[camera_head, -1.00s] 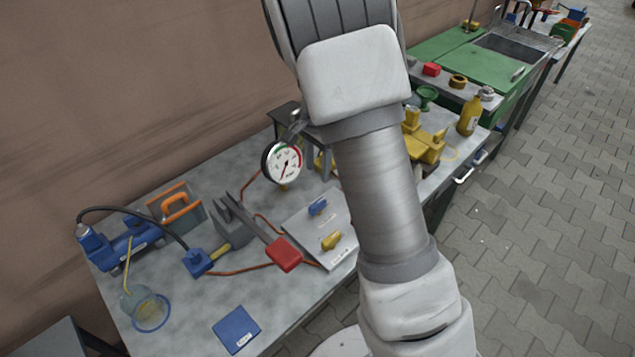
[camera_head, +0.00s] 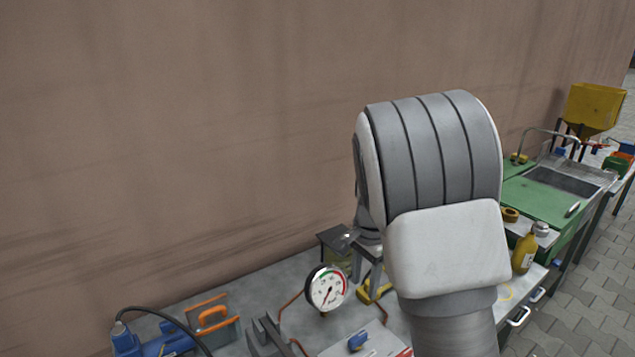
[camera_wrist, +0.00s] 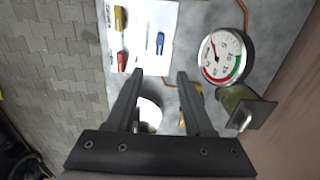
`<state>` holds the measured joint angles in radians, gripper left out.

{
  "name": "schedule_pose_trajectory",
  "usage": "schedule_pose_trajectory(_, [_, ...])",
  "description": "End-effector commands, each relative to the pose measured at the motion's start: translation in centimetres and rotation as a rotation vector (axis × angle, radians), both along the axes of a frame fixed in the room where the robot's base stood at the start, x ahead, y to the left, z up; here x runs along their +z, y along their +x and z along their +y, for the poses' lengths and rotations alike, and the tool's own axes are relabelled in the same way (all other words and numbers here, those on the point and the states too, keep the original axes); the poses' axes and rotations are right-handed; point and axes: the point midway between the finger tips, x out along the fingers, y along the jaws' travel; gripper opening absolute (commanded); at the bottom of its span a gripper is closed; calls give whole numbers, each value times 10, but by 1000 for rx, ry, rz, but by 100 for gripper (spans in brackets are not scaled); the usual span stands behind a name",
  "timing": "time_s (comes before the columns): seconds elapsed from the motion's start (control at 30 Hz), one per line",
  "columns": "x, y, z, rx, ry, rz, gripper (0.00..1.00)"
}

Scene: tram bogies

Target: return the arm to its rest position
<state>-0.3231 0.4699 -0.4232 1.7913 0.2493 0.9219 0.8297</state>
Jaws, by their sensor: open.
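My gripper (camera_wrist: 160,76) shows in the wrist view with its two dark fingers apart and nothing between the tips. It is above the grey workbench (camera_head: 275,278). Beyond the fingertips lies a white board (camera_wrist: 142,32) with yellow, red and blue pieces on it. A round pressure gauge (camera_wrist: 222,56) stands to the right of the fingers.
The gauge (camera_head: 326,288) stands on the bench beside a small dark stand (camera_head: 338,238). A yellow bottle (camera_head: 524,252) and green sink unit (camera_head: 545,205) are at right. A brown wall runs behind.

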Motion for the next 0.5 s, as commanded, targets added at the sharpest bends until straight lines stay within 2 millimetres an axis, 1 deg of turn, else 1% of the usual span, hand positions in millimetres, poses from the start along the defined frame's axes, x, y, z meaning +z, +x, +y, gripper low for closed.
schedule_pose_trajectory(0.03, [10, -5, 0, 17, 12, -14, 52])
schedule_pose_trajectory(0.17, [40, -24, 1, 106, 43, -58, 52])
schedule_pose_trajectory(0.3, [73, -52, 2, 226, 66, -118, 52])
schedule_pose_trajectory(0.5, [112, -96, 4, 409, 62, -210, 52])
